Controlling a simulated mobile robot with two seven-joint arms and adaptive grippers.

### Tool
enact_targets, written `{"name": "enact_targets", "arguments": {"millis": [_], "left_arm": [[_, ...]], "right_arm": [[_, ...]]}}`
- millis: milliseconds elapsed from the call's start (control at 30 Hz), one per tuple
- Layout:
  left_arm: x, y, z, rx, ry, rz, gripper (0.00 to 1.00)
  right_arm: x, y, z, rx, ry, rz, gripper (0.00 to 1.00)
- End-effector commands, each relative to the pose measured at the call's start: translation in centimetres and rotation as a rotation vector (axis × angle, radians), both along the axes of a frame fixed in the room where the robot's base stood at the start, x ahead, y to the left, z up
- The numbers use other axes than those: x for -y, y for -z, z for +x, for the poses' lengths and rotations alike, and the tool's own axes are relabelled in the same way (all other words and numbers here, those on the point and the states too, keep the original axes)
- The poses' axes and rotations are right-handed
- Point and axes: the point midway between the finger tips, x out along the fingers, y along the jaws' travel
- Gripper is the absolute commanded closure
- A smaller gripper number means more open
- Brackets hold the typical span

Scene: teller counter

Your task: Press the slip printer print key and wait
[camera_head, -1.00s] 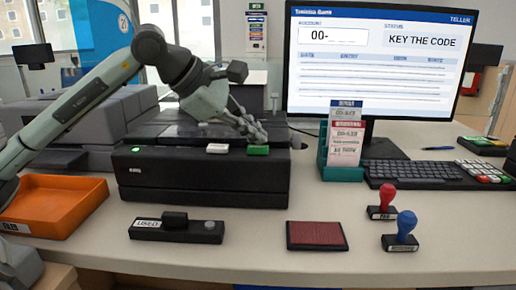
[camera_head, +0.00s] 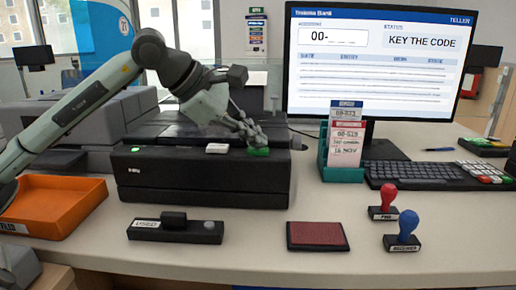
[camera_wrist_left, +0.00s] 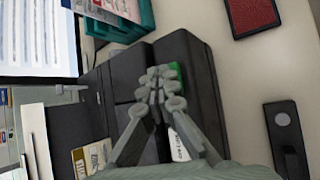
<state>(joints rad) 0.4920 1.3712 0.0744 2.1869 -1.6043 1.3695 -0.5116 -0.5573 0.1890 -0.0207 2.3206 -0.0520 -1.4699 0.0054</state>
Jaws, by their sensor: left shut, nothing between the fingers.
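The black slip printer (camera_head: 200,180) stands on the counter at the left of the monitor. On its top front edge are a white key (camera_head: 217,148) and a green key (camera_head: 258,152). My left gripper (camera_head: 254,142) is shut and empty, with its fingertips at the green key, partly covering it. In the left wrist view the closed fingertips (camera_wrist_left: 160,78) lie over the green key (camera_wrist_left: 175,72), of which only a strip shows; I cannot tell whether it is pressed down. My right gripper is not in view.
The monitor (camera_head: 375,65) reads "KEY THE CODE". A teal slip holder (camera_head: 342,174), keyboard (camera_head: 415,173), red stamp (camera_head: 388,195), blue stamp (camera_head: 407,225), dark red pad (camera_head: 317,235), black "USED" block (camera_head: 175,230) and orange tray (camera_head: 50,205) surround the printer.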

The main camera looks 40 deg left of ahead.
Motion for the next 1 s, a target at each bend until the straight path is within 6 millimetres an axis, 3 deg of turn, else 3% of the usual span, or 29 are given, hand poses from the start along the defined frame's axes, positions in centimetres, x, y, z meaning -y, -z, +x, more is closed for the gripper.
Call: {"name": "enact_targets", "arguments": {"millis": [1000], "left_arm": [[0.0, -1.7, 0.0, -0.001, 0.001, 0.000, 1.00]], "right_arm": [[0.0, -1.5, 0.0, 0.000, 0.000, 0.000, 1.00]]}}
